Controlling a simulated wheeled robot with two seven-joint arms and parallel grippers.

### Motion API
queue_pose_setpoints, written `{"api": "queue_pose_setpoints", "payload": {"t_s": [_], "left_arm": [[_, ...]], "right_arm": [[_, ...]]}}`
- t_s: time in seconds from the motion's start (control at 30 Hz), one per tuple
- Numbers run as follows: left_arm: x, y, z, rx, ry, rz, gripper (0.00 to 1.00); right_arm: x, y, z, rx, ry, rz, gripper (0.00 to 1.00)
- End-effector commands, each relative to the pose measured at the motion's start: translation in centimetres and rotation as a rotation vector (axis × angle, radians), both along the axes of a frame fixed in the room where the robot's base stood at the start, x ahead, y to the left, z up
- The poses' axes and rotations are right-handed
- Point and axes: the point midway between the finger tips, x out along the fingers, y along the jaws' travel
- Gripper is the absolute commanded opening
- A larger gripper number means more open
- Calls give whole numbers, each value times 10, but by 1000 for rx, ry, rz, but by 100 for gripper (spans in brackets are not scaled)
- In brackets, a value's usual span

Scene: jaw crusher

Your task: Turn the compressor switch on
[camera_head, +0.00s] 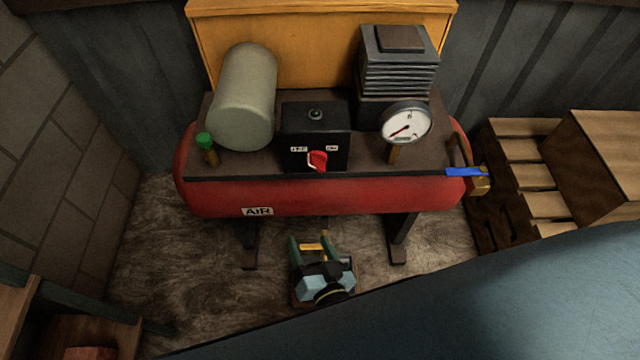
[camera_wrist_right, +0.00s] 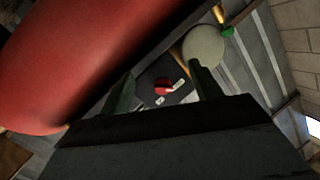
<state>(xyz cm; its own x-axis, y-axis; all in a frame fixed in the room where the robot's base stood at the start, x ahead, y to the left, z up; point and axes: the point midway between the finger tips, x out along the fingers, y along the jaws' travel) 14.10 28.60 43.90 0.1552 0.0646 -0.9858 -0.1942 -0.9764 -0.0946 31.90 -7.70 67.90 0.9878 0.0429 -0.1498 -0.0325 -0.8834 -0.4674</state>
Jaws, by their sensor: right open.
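The compressor has a red tank (camera_head: 350,196) marked AIR with a dark top plate. A black switch box (camera_head: 301,130) stands at its front middle, with small white labels on its face; the right one appears to read ON. The red switch knob (camera_head: 317,159) is low between the labels; I cannot tell its exact setting. It also shows in the right wrist view (camera_wrist_right: 163,86), between my fingers but farther off. My right gripper (camera_head: 311,239) is open and empty, in front of and below the tank, apart from the knob. My left gripper is out of view.
A gauge (camera_head: 406,124) and a valve with a blue handle (camera_head: 464,172) are on the right. A grey cylinder (camera_head: 245,97) and a green-topped fitting (camera_head: 205,141) are on the left. Wooden pallets (camera_head: 524,150) stand right. A large blue-grey surface fills the lower right.

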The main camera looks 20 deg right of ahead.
Motion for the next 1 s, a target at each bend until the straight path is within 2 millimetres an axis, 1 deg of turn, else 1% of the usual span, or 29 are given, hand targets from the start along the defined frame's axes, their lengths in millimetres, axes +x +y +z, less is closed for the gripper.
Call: {"api": "queue_pose_setpoints", "payload": {"t_s": [0.03, 0.1, 0.2, 0.3, 0.43, 0.57, 0.8, 1.0], "left_arm": [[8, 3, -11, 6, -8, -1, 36], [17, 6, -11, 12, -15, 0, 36], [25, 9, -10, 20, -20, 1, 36], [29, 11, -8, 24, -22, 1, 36], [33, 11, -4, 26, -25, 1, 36], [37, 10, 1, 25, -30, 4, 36], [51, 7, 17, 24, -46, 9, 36], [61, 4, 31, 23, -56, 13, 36]], "right_arm": [[6, -2, 14, 64, -63, -75, 64], [10, -8, 37, 139, -120, -169, 64], [10, -17, 58, 216, -162, -268, 64], [10, -23, 70, 260, -178, -325, 64], [16, -27, 75, 277, -185, -346, 64], [35, -32, 76, 277, -188, -345, 64], [85, -46, 75, 277, -188, -344, 64], [119, -56, 75, 276, -186, -342, 64]]}}
